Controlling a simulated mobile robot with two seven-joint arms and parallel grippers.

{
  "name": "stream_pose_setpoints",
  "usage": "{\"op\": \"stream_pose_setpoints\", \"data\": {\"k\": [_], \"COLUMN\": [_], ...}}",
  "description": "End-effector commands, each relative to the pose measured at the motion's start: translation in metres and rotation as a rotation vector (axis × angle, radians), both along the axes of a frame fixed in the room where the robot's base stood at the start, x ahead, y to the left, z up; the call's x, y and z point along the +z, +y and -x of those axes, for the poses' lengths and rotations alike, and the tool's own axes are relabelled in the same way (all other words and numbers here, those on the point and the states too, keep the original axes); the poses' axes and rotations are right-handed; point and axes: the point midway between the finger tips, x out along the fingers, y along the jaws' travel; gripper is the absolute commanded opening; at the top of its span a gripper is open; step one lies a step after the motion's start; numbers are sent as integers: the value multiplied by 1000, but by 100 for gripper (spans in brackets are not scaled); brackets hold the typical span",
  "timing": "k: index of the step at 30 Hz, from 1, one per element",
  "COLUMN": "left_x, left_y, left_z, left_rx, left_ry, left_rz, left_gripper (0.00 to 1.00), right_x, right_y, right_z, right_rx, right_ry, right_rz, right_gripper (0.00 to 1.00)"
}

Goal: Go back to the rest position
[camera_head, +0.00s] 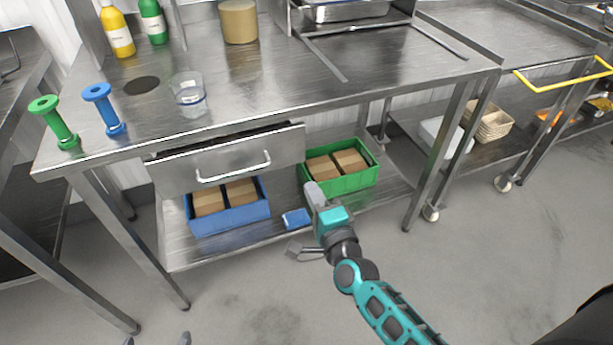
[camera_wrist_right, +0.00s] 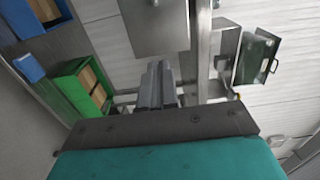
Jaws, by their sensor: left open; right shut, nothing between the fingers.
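My left gripper (camera_head: 157,341) shows only as two fingertips, set apart, at the bottom edge of the head view. Nothing shows between them, and the rest of that arm is out of view. My right gripper (camera_head: 315,194) reaches up from the lower right, in front of the lower shelf and the green crate (camera_head: 345,184). In the right wrist view its grey fingers (camera_wrist_right: 158,84) are together with nothing held. The green crate also shows there (camera_wrist_right: 62,88), left of the fingers.
A steel table (camera_head: 270,85) carries bottles, a glass (camera_head: 188,92), and green and blue spool-shaped stands. Its drawer (camera_head: 228,160) is partly open. A blue crate (camera_head: 228,222) with brown boxes sits on the lower shelf. The floor (camera_head: 490,270) at right is clear.

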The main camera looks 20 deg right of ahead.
Motion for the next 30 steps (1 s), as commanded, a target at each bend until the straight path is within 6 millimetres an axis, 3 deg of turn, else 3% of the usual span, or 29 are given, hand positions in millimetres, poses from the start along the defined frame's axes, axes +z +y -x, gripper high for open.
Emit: {"op": "stream_pose_setpoints", "data": {"k": [3, 11, 14, 17, 24, 27, 30], "left_x": [1, 2, 3, 7, 17, 19, 19], "left_y": [0, -1, -1, -2, -3, -3, -3], "left_z": [0, -2, -2, -2, -2, -2, -2], "left_rx": [0, -1, -2, -3, -3, -3, -3], "left_ry": [-2, -7, -8, -8, -7, -8, -8], "left_rz": [0, 1, 2, 3, 4, 4, 4], "left_gripper": [100, 100, 100, 100, 100, 100, 100], "right_x": [0, 0, -3, -12, -49, -59, -64], "right_y": [0, 0, 4, 13, 21, 15, 9], "right_z": [11, 15, 22, 42, 122, 146, 160], "right_rx": [0, 1, 29, 115, 444, 552, 615], "right_ry": [0, 0, 21, 76, 242, 285, 308], "right_rz": [0, 2, 78, 319, 1163, 1412, 1553], "right_gripper": [0, 0, 0, 0, 0, 0, 0]}}
